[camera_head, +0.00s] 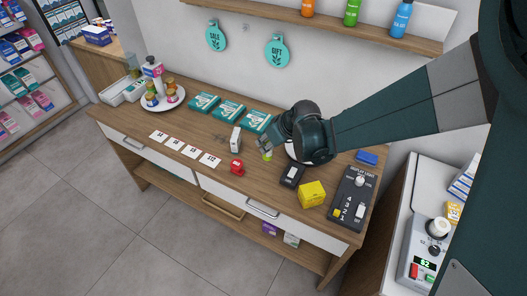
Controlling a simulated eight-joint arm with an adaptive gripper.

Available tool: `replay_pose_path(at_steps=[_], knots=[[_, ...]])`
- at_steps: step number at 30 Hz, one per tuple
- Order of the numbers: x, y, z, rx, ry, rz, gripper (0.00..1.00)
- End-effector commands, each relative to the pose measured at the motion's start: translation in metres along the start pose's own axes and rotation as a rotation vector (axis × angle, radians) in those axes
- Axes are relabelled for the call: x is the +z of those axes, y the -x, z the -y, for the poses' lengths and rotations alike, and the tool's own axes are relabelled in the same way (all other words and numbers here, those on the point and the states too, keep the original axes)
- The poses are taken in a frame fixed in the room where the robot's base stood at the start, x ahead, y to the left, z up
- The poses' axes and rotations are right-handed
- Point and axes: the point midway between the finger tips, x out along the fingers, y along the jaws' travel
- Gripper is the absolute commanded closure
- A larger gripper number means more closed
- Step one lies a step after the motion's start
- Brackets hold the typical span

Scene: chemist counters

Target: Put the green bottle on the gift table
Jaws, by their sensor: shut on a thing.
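My gripper (263,147) is low over the wooden counter, near its middle, shut on a small yellow-green thing (267,156). It looks like a small bottle, but the gripper hides much of it. I cannot tell whether it touches the counter top. Another green bottle (352,13) stands on the wall shelf, between an orange and a blue one. A round teal GIFT sign (277,51) hangs on the wall behind the counter (205,133). No other table is marked as the gift table.
A white box (236,139) and a red item (236,167) stand left of my gripper. A black device (292,175), a yellow box (312,194) and a dark panel (350,198) lie to the right. Teal boxes (228,111) line the back. White cards (192,152) lie in front.

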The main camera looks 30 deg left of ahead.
Motion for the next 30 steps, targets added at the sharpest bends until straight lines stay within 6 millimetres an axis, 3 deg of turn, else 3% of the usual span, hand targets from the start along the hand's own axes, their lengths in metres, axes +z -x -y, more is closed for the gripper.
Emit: replay_pose_path(at_steps=[6, 22, 30], knots=[[0.011, -0.017, 0.000, 0.000, 0.000, 0.000, 0.89], [0.015, -0.023, 0.000, 0.000, 0.000, 0.000, 0.89], [0.028, -0.043, 0.000, 0.000, 0.000, 0.000, 0.89]])
